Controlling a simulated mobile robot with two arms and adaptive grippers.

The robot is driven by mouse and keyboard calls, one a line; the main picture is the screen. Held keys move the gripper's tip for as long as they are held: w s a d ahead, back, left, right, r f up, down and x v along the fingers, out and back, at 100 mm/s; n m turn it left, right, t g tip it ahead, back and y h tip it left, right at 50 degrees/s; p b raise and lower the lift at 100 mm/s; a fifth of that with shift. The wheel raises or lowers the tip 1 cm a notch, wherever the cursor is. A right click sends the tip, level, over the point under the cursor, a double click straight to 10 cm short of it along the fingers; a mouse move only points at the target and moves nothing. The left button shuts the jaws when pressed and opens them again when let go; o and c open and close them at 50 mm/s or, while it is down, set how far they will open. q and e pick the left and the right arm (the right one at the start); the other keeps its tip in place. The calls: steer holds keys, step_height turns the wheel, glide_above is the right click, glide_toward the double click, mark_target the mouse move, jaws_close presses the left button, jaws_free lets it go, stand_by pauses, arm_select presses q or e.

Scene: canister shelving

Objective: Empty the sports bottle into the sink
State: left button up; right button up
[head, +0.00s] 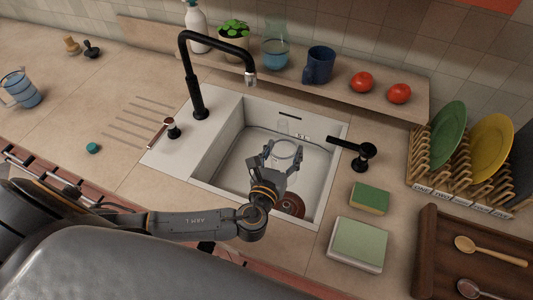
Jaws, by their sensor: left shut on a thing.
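The sports bottle (284,154) looks like a clear, see-through vessel over the sink basin (225,172). My left gripper (284,152) is above the basin, shut on the bottle with a finger on either side. The bottle's outline is faint, so I cannot tell its exact tilt or whether liquid is in it. My right gripper is not in view.
A black faucet (198,92) arches over the sink's back left. A teal cap (92,148) and a blue-tinted jug (20,90) are on the left counter. A dish rack (455,180) is far right.

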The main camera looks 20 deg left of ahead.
mark_target(292, 146)
arm_select(q)
steer(key=shift+w+a+f+m+t+b, duration=0.4)
steer(key=shift+a+f+m+t+b, duration=0.15)
steer(key=shift+b, duration=0.3)
steer(key=shift+r, duration=0.35)
steer(key=shift+s+d+r+p, duration=0.1)
steer(key=shift+d+r+p, duration=0.15)
steer(key=shift+p, duration=0.2)
steer(key=s+d+r+p, duration=0.1)
steer(key=p, duration=0.1)
steer(key=s+d+r+p, duration=0.1)
steer(key=r, duration=0.1)
steer(key=shift+s+d+r+p, duration=0.2)
steer(key=shift+s+d+p, duration=0.05)
steer(key=shift+d+p, duration=0.15)
steer(key=shift+s+d+r+p, duration=0.4)
steer(key=shift+s+d+r, duration=0.2)
steer(key=shift+d, duration=0.15)
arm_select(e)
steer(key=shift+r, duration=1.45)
